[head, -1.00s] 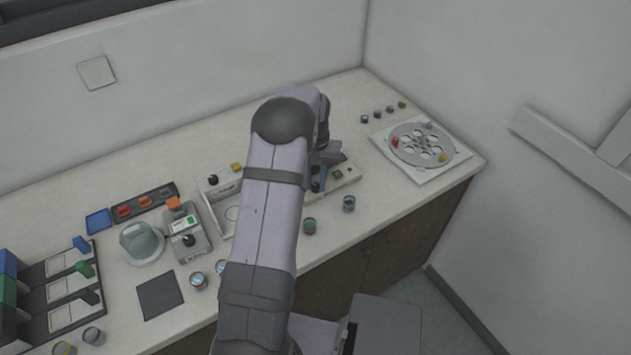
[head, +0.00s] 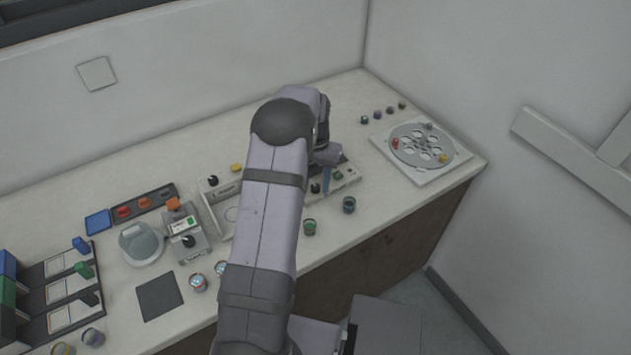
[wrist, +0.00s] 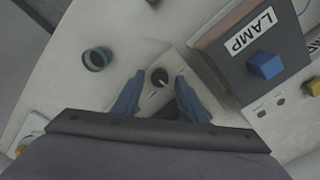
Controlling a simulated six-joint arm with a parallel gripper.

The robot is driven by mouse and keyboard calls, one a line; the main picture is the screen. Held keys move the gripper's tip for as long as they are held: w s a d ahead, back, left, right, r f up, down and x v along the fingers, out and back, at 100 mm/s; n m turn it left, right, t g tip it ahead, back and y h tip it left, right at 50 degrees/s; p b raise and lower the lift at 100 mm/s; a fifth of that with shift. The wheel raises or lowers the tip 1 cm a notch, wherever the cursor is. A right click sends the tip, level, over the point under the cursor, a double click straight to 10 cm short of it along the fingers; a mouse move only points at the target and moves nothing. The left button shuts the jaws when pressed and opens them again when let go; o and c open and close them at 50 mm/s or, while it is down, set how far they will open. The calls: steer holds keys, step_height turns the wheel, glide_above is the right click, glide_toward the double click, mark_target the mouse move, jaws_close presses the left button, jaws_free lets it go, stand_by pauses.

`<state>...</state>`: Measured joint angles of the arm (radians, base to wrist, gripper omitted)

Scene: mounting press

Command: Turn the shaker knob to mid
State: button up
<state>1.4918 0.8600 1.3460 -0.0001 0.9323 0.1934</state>
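In the head view my gripper (head: 326,180) is just right of the knob, with my arm hiding much of the unit.
A dark box labelled LAMP (wrist: 250,45) with a blue knob (wrist: 265,65) stands close right of the fingers in the wrist view. A green-tinted cup (wrist: 97,59) is at left.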

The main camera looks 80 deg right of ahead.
mark_target(316, 186)
stand_by(0.3)
steer(key=shift+r+b, duration=1.1)
steer(key=shift+r, duration=2.55)
